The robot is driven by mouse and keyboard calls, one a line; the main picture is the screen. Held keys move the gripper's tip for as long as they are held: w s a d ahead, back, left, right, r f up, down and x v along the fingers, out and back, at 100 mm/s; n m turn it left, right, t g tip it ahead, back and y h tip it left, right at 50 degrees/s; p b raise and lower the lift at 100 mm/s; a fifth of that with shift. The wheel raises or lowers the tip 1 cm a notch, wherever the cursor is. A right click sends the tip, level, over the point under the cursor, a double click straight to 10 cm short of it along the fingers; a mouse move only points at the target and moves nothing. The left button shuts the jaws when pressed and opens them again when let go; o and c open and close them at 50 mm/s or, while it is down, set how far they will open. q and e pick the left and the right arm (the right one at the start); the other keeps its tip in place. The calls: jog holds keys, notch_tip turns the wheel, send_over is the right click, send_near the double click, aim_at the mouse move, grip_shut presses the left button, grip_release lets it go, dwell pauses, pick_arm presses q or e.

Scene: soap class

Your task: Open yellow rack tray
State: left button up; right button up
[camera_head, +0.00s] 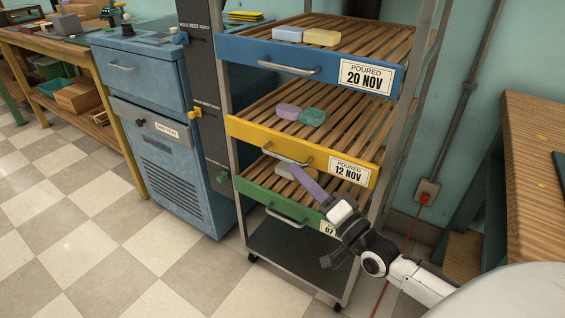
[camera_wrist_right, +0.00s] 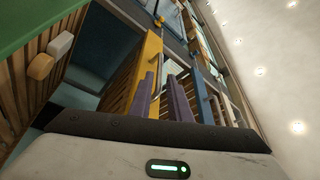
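The yellow rack tray (camera_head: 240,128) is the middle of three slatted trays in a metal rack. Its front carries a metal handle (camera_head: 285,157) and a "POURED 12 NOV" label (camera_head: 347,171). The front sits roughly in line with the rack posts. A purple soap (camera_head: 288,111) and a teal soap (camera_head: 313,116) lie on its slats. My right gripper (camera_head: 295,170) is just below the handle's right part; I cannot tell whether it touches. My left gripper is out of view.
The blue tray (camera_head: 250,50) is above and the green tray (camera_head: 262,192) below, close to my fingers. A blue cabinet (camera_head: 165,150) stands left of the rack, a wooden bench (camera_head: 535,150) at right. Checkered floor (camera_head: 120,260) is clear in front.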

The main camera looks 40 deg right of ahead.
aim_at(283, 156)
jog(key=b+x, duration=0.1)
jog(key=x, duration=0.6)
jog(key=shift+f, duration=0.1)
grip_shut()
